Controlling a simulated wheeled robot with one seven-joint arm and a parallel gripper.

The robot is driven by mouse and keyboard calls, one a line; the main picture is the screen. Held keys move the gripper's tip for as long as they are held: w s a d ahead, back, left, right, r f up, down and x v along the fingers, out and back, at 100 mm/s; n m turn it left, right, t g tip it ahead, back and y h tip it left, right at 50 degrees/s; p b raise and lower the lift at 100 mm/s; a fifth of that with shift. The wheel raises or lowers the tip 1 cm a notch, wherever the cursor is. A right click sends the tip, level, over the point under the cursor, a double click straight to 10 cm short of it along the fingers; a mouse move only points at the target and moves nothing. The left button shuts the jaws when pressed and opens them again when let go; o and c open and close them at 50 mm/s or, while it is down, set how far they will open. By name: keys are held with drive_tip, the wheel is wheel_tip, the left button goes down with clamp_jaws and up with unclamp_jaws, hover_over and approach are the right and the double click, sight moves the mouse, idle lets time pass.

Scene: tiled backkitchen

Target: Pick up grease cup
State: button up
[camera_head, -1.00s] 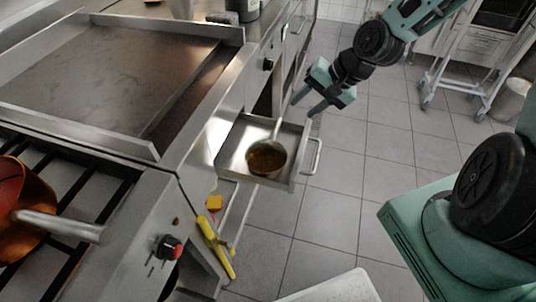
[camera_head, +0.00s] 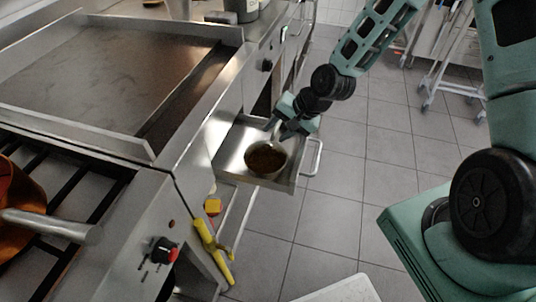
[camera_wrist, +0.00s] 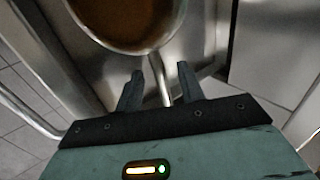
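The grease cup (camera_head: 265,158) is a round metal cup with brown grease in it and a thin metal handle. It stands in the open metal drawer (camera_head: 233,160) under the griddle. My gripper (camera_head: 274,131) is just above the drawer at the cup's handle side. In the wrist view the cup (camera_wrist: 128,22) is at the top. Its handle (camera_wrist: 160,78) runs down between the two fingers of my gripper (camera_wrist: 160,85). The fingers are open, with a gap on each side of the handle.
The griddle (camera_head: 100,75) lies left of the drawer. A drawer pull (camera_head: 314,158) sticks out at the drawer's right. A yellow tool (camera_head: 214,252) and a small yellow block (camera_head: 212,206) lie below. Free tiled floor (camera_head: 385,150) extends to the right.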

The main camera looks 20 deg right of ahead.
drive_tip(key=shift+c, duration=0.3)
clamp_jaws()
